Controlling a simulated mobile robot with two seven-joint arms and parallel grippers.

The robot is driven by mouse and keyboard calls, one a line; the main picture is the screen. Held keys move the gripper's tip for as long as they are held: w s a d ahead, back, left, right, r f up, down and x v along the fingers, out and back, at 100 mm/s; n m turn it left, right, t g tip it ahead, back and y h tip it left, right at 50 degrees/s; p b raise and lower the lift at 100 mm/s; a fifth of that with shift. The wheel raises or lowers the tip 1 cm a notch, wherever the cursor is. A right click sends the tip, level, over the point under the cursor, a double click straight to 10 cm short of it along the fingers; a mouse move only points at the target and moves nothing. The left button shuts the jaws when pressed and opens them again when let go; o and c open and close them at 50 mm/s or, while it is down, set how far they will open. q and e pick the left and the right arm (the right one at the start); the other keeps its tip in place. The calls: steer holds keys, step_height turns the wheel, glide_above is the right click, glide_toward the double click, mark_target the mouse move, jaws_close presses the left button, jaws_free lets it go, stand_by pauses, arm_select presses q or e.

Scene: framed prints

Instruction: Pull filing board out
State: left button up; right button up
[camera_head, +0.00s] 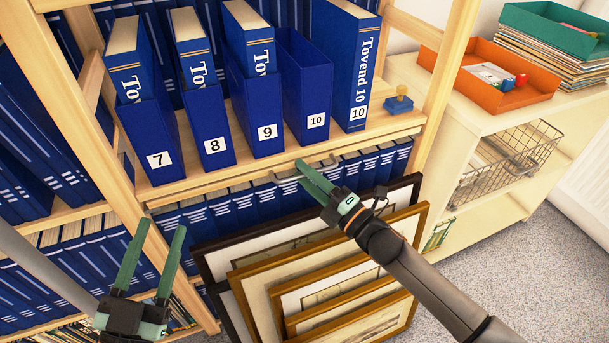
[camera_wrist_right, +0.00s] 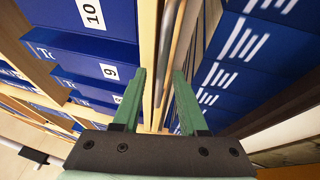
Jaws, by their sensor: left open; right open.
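The filing board shows as a pale wooden front edge (camera_head: 225,182) under the shelf of numbered blue box files, with a grey metal handle (camera_head: 287,174) along it. My right gripper (camera_head: 304,172) is open at this handle. In the right wrist view, the green fingertips (camera_wrist_right: 159,80) stand apart, with the wooden edge (camera_wrist_right: 148,60) and the grey handle bar (camera_wrist_right: 176,55) running between or just beyond them; I cannot tell if they touch. My left gripper (camera_head: 160,230) is open and empty at the lower left, in front of the lower shelves.
Framed prints (camera_head: 330,290) lean below the board, under my right arm. Box files, including number 8 (camera_head: 208,125), and a tall blue binder (camera_head: 350,70) stand above. A cream cabinet (camera_head: 490,120) bears an orange tray (camera_head: 480,90).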

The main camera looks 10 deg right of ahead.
steer(key=shift+w+a, duration=0.15)
steer(key=shift+w, duration=0.05)
jaws_close()
stand_by(0.3)
stand_by(1.1)
